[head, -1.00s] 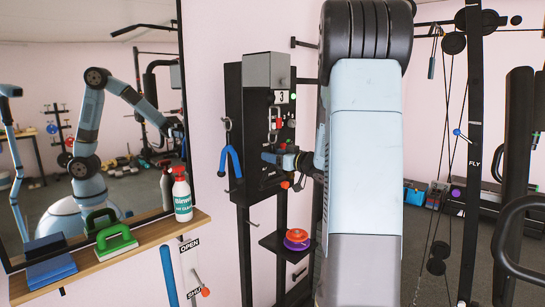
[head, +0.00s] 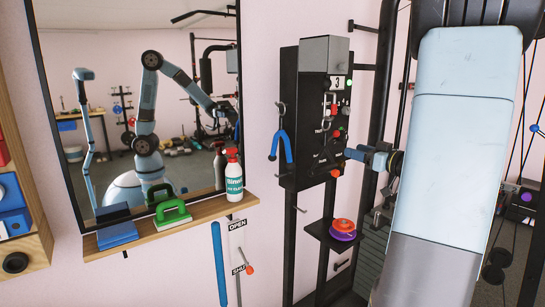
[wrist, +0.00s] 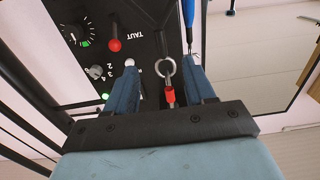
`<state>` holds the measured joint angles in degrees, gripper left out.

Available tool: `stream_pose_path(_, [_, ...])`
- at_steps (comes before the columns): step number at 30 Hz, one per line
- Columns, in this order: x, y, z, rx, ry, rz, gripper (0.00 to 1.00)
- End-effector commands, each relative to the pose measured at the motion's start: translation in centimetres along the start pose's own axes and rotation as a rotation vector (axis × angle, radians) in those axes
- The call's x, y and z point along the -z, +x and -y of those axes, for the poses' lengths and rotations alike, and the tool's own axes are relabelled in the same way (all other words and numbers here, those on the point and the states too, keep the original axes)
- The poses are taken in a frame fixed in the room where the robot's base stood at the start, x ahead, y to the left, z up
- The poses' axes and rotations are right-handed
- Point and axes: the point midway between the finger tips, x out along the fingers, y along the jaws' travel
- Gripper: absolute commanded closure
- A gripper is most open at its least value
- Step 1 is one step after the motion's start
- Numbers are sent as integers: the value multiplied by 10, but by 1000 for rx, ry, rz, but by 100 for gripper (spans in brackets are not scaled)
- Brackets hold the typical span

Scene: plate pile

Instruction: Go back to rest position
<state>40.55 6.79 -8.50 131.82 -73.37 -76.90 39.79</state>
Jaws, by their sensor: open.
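My gripper (head: 352,154) is in front of the right edge of a black wall panel (head: 303,120). It also shows in the wrist view (wrist: 162,72), with its two blue fingers apart. A metal ring with a red clip (wrist: 169,96) appears between the fingers in that view, without visible finger contact; its depth relative to the fingertips is hard to tell. The red clip hangs on the panel face in the head view (head: 334,108). My pale blue arm covers the right of the head view.
A blue forked handle (head: 281,147) hangs at the panel's left. A shelf (head: 118,240) below a mirror holds a spray bottle (head: 234,176), a green-handled block (head: 173,214) and a blue block (head: 117,234). A small shelf holds red and purple discs (head: 342,229). Gym frame posts stand behind my arm.

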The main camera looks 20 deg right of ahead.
Motion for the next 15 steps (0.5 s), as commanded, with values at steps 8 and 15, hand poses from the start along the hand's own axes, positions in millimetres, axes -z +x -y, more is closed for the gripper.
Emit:
stream_pose_path(8, [15,14,5,-95,-60,34,46])
stream_pose_path(15, [43,28,19,-326,-142,136,46])
